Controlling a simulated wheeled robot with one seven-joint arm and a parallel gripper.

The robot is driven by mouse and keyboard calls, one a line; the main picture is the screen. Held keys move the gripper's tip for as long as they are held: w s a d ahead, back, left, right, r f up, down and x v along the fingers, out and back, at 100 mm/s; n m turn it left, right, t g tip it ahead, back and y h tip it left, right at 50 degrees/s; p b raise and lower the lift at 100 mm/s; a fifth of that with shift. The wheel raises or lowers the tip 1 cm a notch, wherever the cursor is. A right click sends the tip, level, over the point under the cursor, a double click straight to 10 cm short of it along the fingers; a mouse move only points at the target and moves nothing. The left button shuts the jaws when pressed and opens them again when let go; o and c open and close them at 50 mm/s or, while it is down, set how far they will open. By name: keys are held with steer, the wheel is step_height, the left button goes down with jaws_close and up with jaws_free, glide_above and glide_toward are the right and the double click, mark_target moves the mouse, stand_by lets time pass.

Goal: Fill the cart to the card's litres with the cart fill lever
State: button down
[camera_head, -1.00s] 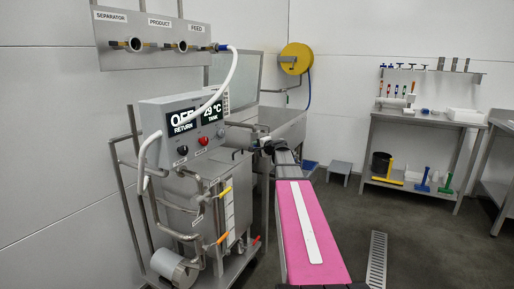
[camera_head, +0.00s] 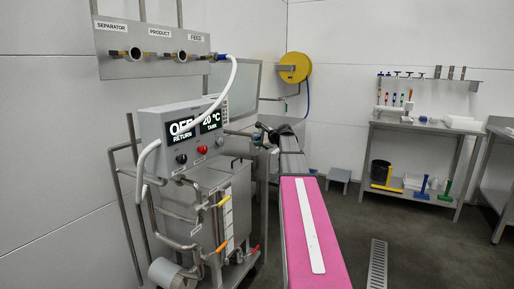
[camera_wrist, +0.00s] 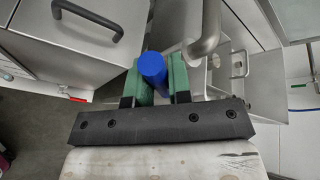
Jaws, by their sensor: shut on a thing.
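The steel cart (camera_head: 182,215) stands at left centre in the head view. Its panel (camera_head: 178,128) shows OFF over RETURN and a °C reading over TANK. A white gauge strip (camera_head: 228,219) runs down the cart's side, with a yellow lever (camera_head: 223,201) near its top and orange levers (camera_head: 221,247) low down. In the wrist view my gripper (camera_wrist: 154,82) has its green fingers shut on a blue cylindrical handle (camera_wrist: 152,66). I cannot tell from the frames which lever this handle belongs to.
A wall plate (camera_head: 150,50) carries SEPARATOR, PRODUCT and FEED ports; a white hose (camera_head: 230,85) runs from the right one to the cart. A yellow hose reel (camera_head: 295,67) hangs behind. A tool table (camera_head: 425,130) stands at right. Floor is clear around the drain (camera_head: 377,265).

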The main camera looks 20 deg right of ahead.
steer(key=shift+w+d+r+m+g+y, duration=0.65)
steer(key=shift+w+d+r+m, duration=0.2)
steer(key=shift+w+d+m, duration=0.2)
steer(key=shift+w+d+r+m+g+y, duration=0.4)
steer(key=shift+w+d+m+g+y, duration=0.3)
steer(key=shift+m, duration=0.45)
steer(key=c, duration=1.1)
jaws_free()
steer(key=shift+o, duration=0.2)
steer(key=shift+d, duration=0.1)
steer(key=v, duration=1)
steer(key=shift+s+d, duration=0.2)
steer(key=shift+s, duration=0.05)
steer(key=shift+r, duration=0.15)
stand_by(0.5)
